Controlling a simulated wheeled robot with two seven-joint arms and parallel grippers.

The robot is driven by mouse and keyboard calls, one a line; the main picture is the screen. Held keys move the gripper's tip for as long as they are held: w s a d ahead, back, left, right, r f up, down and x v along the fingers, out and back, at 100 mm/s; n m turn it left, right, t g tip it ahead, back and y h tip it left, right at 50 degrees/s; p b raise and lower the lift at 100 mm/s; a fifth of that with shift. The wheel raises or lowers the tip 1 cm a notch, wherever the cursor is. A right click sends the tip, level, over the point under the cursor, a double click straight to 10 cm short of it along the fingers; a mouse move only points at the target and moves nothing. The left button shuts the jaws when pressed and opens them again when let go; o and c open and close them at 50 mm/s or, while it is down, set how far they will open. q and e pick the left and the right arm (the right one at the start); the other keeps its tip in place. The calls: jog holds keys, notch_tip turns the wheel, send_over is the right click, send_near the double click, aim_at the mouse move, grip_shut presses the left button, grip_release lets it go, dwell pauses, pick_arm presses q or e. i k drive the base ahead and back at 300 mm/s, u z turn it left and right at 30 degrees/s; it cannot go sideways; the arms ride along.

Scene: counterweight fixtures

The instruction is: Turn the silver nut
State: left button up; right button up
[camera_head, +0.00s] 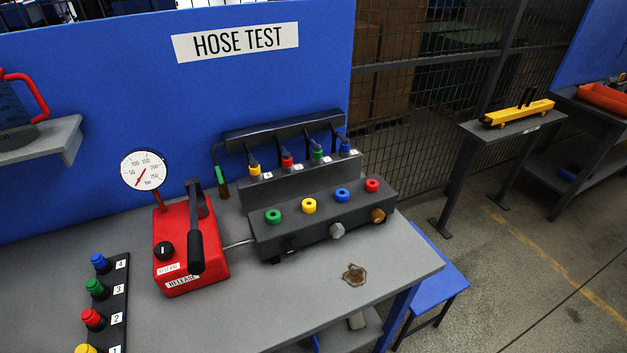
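The silver nut (337,230) is a grey hex piece on the front face of the dark manifold block (300,238), at its lower right. A brass-coloured nut (377,215) sits to its right on the same face. Green, yellow, blue and red ring-shaped ports line the block's top. Neither of my grippers is in view.
A red hand pump (188,245) with a black lever and a round gauge (143,170) stands left of the block. A rack (118,300) with coloured connectors lies at the front left. A brownish hexagonal mark or piece (354,274) lies on the grey bench (250,310); the bench around it is clear.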

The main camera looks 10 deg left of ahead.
aim_at(336, 230)
jog(key=k, duration=1.3)
jog(key=u, duration=0.65)
jog(key=i, duration=1.05)
jog(key=z, duration=0.3)
